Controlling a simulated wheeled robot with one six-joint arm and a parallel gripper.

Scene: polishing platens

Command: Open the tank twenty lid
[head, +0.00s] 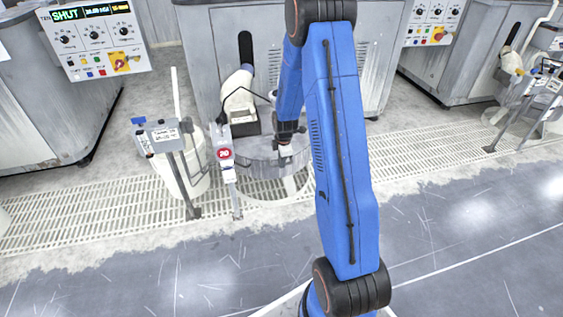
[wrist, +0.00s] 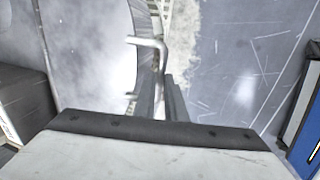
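The tank twenty lid (head: 262,148) is a grey round disc on a low tank in the head view, beside a red round label reading 20 (head: 224,153). The lid looks flat and closed. My gripper (head: 285,150) reaches down to the lid's right side. In the wrist view, the lid (wrist: 90,45) fills the upper left, with a bent metal handle (wrist: 148,41) near its edge. My gripper's dark fingers (wrist: 162,98) are close together at the handle's near end. Whether they grip it is unclear.
A panel (head: 92,38) at upper left displays SHUT. A white bucket (head: 183,175) and a small sign on a stand (head: 163,137) are left of the tank. A grey machine (head: 225,60) stands behind. Floor grating (head: 90,215) runs across; the grey floor in front is clear.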

